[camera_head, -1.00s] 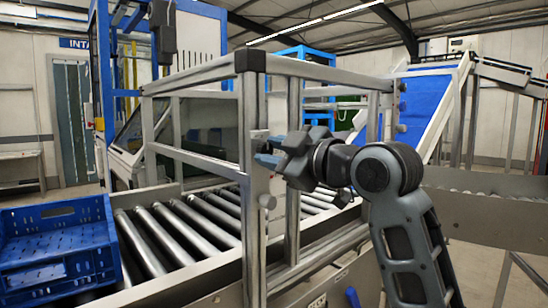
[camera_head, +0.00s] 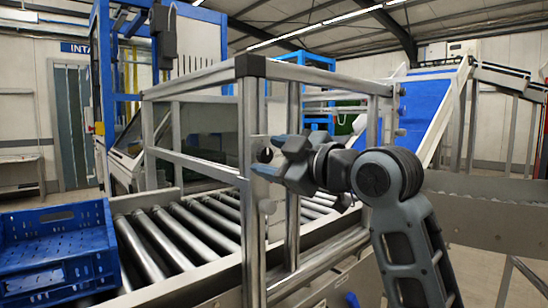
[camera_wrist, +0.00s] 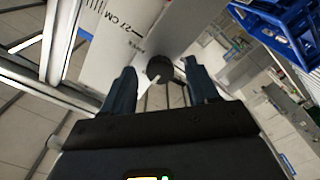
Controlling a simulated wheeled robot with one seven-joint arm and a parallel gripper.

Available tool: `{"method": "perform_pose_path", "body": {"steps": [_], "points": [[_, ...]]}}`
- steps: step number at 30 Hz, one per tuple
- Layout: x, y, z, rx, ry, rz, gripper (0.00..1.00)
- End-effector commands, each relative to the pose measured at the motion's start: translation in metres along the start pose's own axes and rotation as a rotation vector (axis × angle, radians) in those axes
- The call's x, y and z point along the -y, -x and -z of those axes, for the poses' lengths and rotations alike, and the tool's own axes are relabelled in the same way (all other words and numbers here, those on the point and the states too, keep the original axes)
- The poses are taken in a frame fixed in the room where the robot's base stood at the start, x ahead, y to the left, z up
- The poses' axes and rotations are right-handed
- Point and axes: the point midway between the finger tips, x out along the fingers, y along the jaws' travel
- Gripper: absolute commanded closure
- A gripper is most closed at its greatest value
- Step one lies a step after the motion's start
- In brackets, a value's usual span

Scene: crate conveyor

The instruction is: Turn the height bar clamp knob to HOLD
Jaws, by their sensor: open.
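The clamp knob (camera_wrist: 160,69) is a round black knob with a pale pointer, seen between my fingertips in the wrist view. In the head view the dark knob (camera_head: 265,155) sits on the metal upright of the frame. My gripper (camera_wrist: 161,88) is open, with one blue-grey finger on each side of the knob. I cannot tell whether the fingers touch it. A white plate (camera_wrist: 125,32) with a scale and "27 CM" lies behind the knob. A HOLD marking is not readable.
The metal frame (camera_head: 250,100) stands over the roller conveyor (camera_head: 170,235) close to my gripper. A blue crate (camera_head: 60,250) sits on the rollers at the left. A blue inclined belt (camera_head: 430,105) is at the back right.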

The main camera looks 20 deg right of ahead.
Motion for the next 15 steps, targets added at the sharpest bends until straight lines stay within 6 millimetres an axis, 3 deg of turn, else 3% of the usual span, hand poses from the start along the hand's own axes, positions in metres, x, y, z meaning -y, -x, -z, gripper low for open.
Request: {"method": "perform_pose_path", "body": {"steps": [15], "points": [[0.0, 0.068, -0.001, 0.001, -0.001, -0.001, 0.41]]}}
